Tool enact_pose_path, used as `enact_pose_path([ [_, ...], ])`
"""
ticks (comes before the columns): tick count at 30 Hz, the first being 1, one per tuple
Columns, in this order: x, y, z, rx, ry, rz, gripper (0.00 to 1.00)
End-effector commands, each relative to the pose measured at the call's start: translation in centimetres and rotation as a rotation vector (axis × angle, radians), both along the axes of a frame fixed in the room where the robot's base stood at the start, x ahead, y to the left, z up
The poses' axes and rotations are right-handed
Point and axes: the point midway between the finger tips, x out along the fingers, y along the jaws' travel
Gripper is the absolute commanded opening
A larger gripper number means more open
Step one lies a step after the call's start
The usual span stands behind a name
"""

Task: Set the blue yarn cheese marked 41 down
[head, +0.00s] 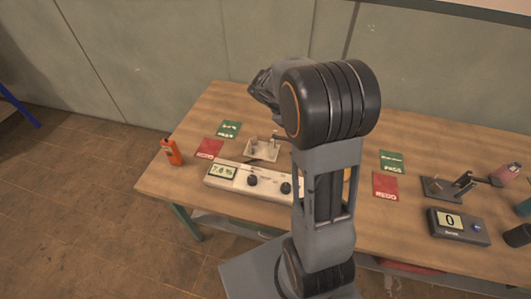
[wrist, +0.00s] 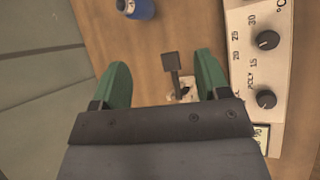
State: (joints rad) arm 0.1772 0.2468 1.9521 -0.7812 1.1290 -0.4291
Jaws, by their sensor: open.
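A blue cylinder (wrist: 138,9) with a pale core stands on the table at the top of the wrist view, cut by the frame edge. It looks like a yarn cheese; I cannot read any mark on it. In the head view my arm hides that spot. My gripper (wrist: 162,65) is open, with its green fingers wide apart and nothing held between them. A small stand with a dark square-topped post (wrist: 171,62) shows in the gap between the fingers. The stand (head: 263,149) also shows in the head view, behind the white meter.
A white meter with knobs (head: 240,177) lies at the table's front. Green and red cards (head: 209,149) lie left of the stand. On the right are a PASS card (head: 392,162), a REDO card (head: 385,186), a second stand (head: 446,188), a pink cylinder (head: 506,174) and a scale reading 0 (head: 460,228).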

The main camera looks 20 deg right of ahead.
Motion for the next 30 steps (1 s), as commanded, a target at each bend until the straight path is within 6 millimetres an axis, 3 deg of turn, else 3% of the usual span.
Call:
enact_pose_path([
  [1,-1.0,1.6,1.3,0.041,-0.076,-0.032,0.69],
  [6,-4.4,6.6,3.8,0.205,-0.305,-0.161,0.69],
  [15,-10.1,14.1,6.2,0.512,-0.617,-0.376,0.69],
  [21,-12.3,16.9,6.7,0.659,-0.723,-0.474,0.69],
  [30,-13.3,18.2,6.8,0.735,-0.769,-0.523,0.69],
])
